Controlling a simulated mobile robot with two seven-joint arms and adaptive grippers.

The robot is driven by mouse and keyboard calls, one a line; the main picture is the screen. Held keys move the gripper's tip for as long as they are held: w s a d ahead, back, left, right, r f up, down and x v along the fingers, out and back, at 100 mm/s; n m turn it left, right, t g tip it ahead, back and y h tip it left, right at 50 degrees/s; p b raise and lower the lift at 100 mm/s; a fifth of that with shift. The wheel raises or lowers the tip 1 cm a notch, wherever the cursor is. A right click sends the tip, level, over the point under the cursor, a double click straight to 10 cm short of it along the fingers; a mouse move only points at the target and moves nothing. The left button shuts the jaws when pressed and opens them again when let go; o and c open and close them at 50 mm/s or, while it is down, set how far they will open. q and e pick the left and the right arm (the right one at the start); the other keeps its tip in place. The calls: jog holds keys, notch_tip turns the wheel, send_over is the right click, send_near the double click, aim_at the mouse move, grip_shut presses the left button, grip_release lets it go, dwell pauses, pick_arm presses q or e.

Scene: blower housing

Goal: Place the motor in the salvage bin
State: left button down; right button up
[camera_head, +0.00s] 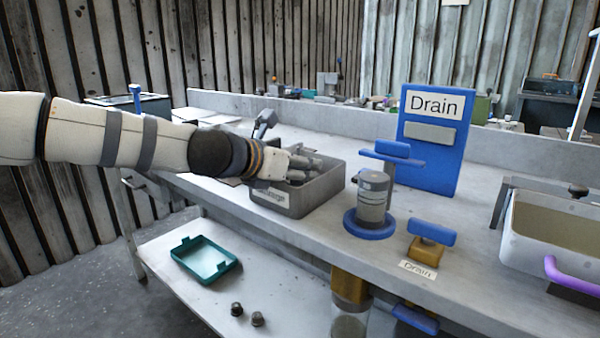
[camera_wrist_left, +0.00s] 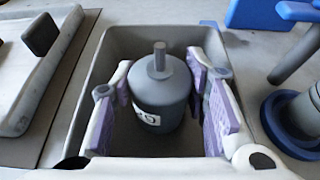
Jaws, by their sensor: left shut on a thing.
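The motor (camera_wrist_left: 160,95) is a grey cylinder with a thin shaft on top and a white label low on its side. It stands upright between the purple-padded fingers of my left gripper (camera_wrist_left: 163,75), which is shut on it. Motor and fingers are inside the walls of the grey salvage bin (camera_wrist_left: 105,45). Whether the motor touches the bin floor is hidden. In the head view my left gripper (camera_head: 303,167) reaches into the bin (camera_head: 318,192), whose front label is partly covered. The motor cannot be made out clearly there. My right gripper is not in view.
Right of the bin stand a grey cylinder on a blue base (camera_head: 373,203) and a blue Drain board (camera_head: 432,140). A tub with a purple handle (camera_head: 560,235) is at the far right. A teal tray (camera_head: 205,262) lies on the lower shelf.

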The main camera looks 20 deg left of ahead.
pick_arm(q)
jog(key=shift+r, duration=0.15)
jog(key=shift+f, duration=0.25)
jog(key=c, duration=0.9)
grip_release()
jog(key=shift+c, duration=0.2)
jog(key=shift+r, duration=0.1)
jog(key=shift+s+r, duration=0.1)
jog(key=shift+r, duration=0.25)
jog(key=p+v, duration=0.3)
jog(key=v, duration=0.8)
jog(key=shift+s, duration=0.4)
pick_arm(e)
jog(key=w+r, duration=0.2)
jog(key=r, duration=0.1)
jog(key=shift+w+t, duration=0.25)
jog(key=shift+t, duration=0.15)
pick_arm(q)
jog(key=shift+a+f, duration=0.1)
